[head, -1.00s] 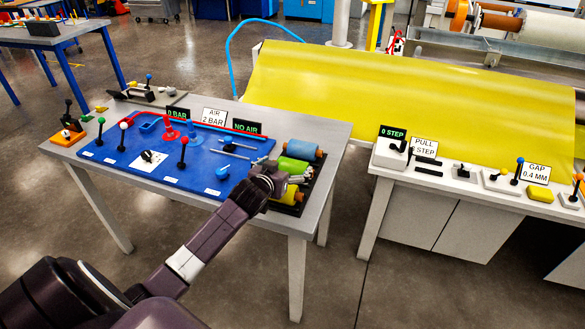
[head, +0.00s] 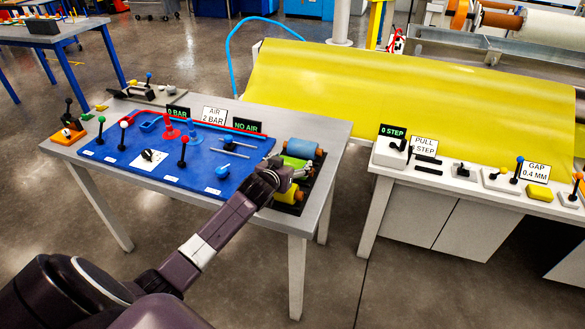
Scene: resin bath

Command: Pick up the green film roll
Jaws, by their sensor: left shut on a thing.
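The green film roll (head: 292,162) lies in the dark tray at the right end of the grey table, between a blue roll and a yellow roll. My left gripper (head: 300,171) reaches over it from the left and is shut on it. The gripper hides much of the green roll, and the roll seems still at tray level. My right gripper is not in view.
The blue roll (head: 305,149) is just behind and the yellow roll (head: 292,195) just in front, both close to the gripper. A blue mat (head: 195,180) with levers and red pegs covers the table's middle. A white control bench (head: 400,175) stands right, across a gap.

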